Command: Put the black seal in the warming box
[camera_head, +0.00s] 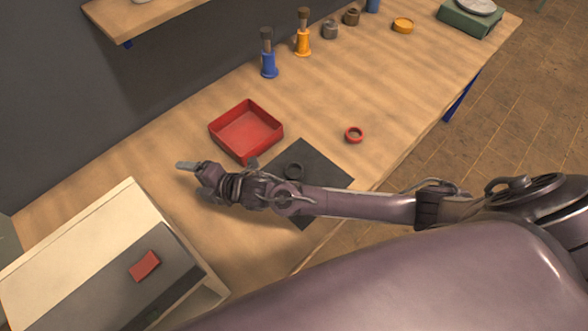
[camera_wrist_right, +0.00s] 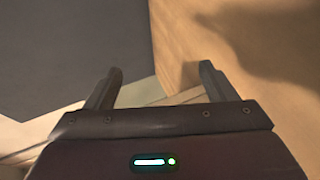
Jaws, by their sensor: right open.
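The black seal (camera_head: 293,170) is a small dark ring lying on the dark mat (camera_head: 325,177), just behind my right forearm in the head view. A cream and grey box (camera_head: 75,262), which looks like the warming box, stands at the lower left with a red patch (camera_head: 145,266) on its dark face. I cannot tell whether it is open. My right gripper (camera_head: 187,166) is over the table between the red tray and the box, left of the seal and apart from it. In the right wrist view the gripper (camera_wrist_right: 157,78) is open and empty. My left gripper is not in view.
A red tray (camera_head: 247,151) sits behind my right wrist. A red ring (camera_head: 354,134) lies right of it. Blue (camera_head: 268,65) and orange (camera_head: 303,42) tools, small grey parts and a green scale (camera_head: 470,18) stand farther back. A shelf (camera_head: 140,18) overhangs the upper left.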

